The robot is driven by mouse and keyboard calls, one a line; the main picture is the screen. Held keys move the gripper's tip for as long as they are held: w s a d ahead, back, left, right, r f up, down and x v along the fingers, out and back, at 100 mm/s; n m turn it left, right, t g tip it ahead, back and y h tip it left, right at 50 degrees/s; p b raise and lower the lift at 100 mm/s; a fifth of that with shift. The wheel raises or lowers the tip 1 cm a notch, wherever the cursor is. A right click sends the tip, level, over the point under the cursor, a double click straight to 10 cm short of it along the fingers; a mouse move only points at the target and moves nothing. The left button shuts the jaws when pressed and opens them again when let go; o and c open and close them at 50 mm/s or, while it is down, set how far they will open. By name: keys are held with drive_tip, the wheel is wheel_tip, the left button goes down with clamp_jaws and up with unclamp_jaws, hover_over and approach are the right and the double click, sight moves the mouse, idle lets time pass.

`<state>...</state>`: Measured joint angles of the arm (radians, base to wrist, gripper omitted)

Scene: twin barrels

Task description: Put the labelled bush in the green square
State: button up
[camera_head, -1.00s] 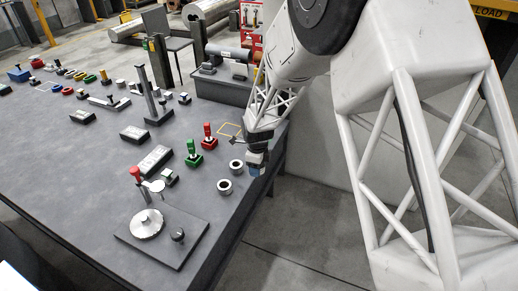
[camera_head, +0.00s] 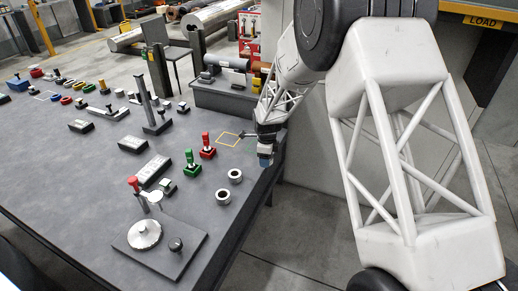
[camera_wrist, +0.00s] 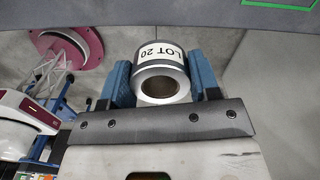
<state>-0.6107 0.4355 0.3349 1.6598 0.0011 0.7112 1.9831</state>
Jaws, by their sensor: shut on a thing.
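The labelled bush (camera_wrist: 160,72) is a silvery ring with a white band reading "LOT 20". In the wrist view it sits between the blue fingers of my gripper (camera_wrist: 165,85), which is shut on it. Part of a green outline (camera_wrist: 277,5) shows on the grey surface at the top right of the wrist view, apart from the bush. In the head view my gripper (camera_head: 265,158) hangs by the table's right edge; the held bush is not clear there. I cannot make out the green square in the head view.
Two more ring bushes (camera_head: 235,176) stand on the table (camera_head: 80,175) near its right edge. Red-handled and green-handled pieces (camera_head: 207,148) stand nearby. A grey box (camera_head: 225,95) with a cylinder stands behind.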

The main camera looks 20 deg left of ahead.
drive_tip(key=shift+w+a+f, duration=0.25)
drive_tip(key=shift+w+a, duration=1.15)
drive_tip(key=shift+w, duration=0.7)
drive_tip(key=shift+w+a+f, duration=0.2)
drive_tip(key=shift+w+a, duration=1.25)
drive_tip(key=shift+w, duration=0.6)
drive_tip(key=shift+w+a+f, duration=0.25)
drive_tip(key=shift+w+a, duration=1.15)
drive_tip(key=shift+w, duration=0.7)
drive_tip(key=shift+w+a, duration=0.15)
drive_tip(key=shift+w, duration=0.05)
drive_tip(key=shift+w+a+f, duration=0.1)
drive_tip(key=shift+w+f, duration=0.05)
drive_tip(key=shift+f, duration=1.6)
drive_tip(key=shift+f, duration=0.15)
drive_tip(key=o, duration=1.1)
drive_tip(key=shift+o, duration=0.2)
